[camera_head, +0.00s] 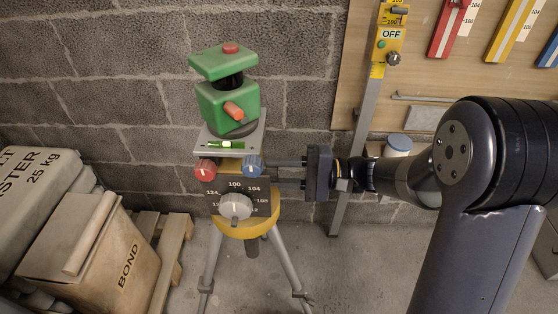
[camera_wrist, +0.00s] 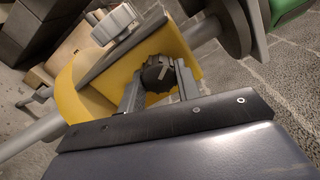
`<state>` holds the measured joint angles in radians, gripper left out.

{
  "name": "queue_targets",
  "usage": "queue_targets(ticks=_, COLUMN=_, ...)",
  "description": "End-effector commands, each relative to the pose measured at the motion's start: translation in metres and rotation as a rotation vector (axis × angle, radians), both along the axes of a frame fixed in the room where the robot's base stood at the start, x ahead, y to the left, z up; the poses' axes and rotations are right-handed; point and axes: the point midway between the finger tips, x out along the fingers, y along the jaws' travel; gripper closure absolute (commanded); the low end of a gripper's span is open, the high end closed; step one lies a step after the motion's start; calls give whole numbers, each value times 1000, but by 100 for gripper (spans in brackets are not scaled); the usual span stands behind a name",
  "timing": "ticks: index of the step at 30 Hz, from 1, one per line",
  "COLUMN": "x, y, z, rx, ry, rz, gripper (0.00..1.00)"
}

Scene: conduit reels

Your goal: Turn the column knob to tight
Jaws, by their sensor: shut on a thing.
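The yellow tripod head (camera_head: 262,222) stands in the middle of the head view. The column knob (camera_wrist: 155,76) is small, dark and ridged, with a pale mark on its face, on the side of the yellow head in the wrist view. My gripper (camera_head: 273,172) reaches in from the right, level with the head's right side. In the wrist view my gripper (camera_wrist: 161,74) has one finger on each side of the knob, shut on it. The knob is not clearly visible in the head view, and I cannot read any tight marking.
A red knob (camera_head: 206,169), a blue knob (camera_head: 252,165) and a pale dial knob (camera_head: 235,206) sit close to my gripper. A green instrument (camera_head: 228,100) stands above. A yellow OFF unit (camera_head: 390,36) stands behind.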

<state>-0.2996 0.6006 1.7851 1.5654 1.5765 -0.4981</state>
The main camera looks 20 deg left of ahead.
Motion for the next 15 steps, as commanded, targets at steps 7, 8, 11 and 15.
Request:
queue_targets(ticks=7, x=-1, y=0, z=3, rx=-72, ry=220, rz=1, gripper=91)
queue_targets(ticks=8, x=-1, y=0, z=3, rx=-80, ry=244, rz=1, gripper=91)
queue_targets(ticks=11, x=-1, y=0, z=2, rx=-103, ry=318, rz=0, gripper=91)
queue_targets(ticks=15, x=-1, y=-1, z=1, rx=-131, ry=404, rz=0, gripper=91)
